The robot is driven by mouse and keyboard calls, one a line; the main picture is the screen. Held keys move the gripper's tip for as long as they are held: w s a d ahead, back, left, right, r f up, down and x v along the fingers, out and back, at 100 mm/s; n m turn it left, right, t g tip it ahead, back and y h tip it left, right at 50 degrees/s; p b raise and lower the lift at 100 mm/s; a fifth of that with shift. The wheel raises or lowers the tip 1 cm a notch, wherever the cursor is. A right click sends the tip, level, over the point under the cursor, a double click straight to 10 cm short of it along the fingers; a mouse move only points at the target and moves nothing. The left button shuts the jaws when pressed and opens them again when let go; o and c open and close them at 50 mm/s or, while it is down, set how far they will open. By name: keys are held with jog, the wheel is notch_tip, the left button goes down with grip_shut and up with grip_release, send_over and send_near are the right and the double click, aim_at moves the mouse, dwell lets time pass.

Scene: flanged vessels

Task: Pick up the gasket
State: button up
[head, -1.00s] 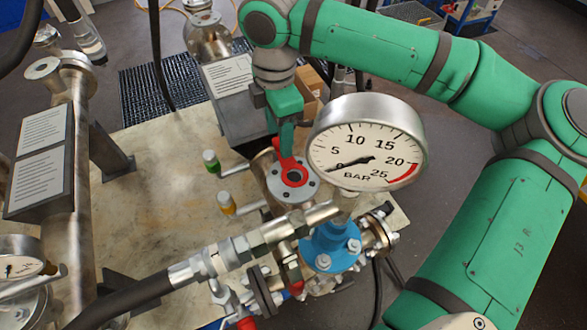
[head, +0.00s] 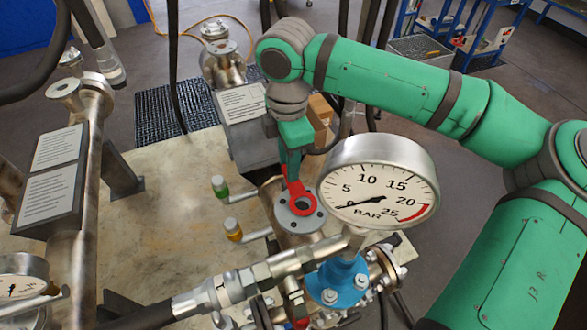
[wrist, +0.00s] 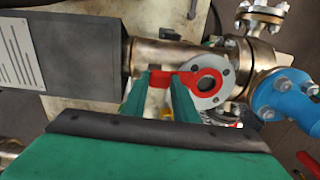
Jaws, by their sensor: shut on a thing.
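The red gasket (head: 302,204) is a flat ring with a tab, at the flange (head: 285,216) on the vessel's upright neck. In the wrist view the gasket ring (wrist: 188,78) lies over the grey flange face (wrist: 222,90), with the flange's bore showing through its hole. My green gripper (head: 290,182) comes from above and behind. In the wrist view my gripper (wrist: 161,80) has its two fingers shut on the gasket's tab, to the left of the ring. I cannot tell whether the gasket touches the flange or is slightly above it.
A large pressure gauge (head: 376,182) stands close to the right of the flange. A metal hose line (head: 260,275) and a blue valve body (head: 337,283) lie in front. Green (head: 219,187) and yellow (head: 233,229) capped handles stick out to the left. The plate farther left is bare.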

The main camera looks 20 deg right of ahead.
notch_tip(320, 180, up, 17)
jog(key=f, duration=1.1)
jog(key=shift+s+a+f, duration=0.2)
jog(key=shift+a+f, duration=0.15)
jog(key=shift+a, duration=0.05)
jog(key=shift+f, duration=2.65)
jog(key=shift+d, duration=0.1)
jog(key=shift+a+f, duration=0.25)
jog(key=shift+a, duration=0.05)
jog(key=shift+d, duration=0.1)
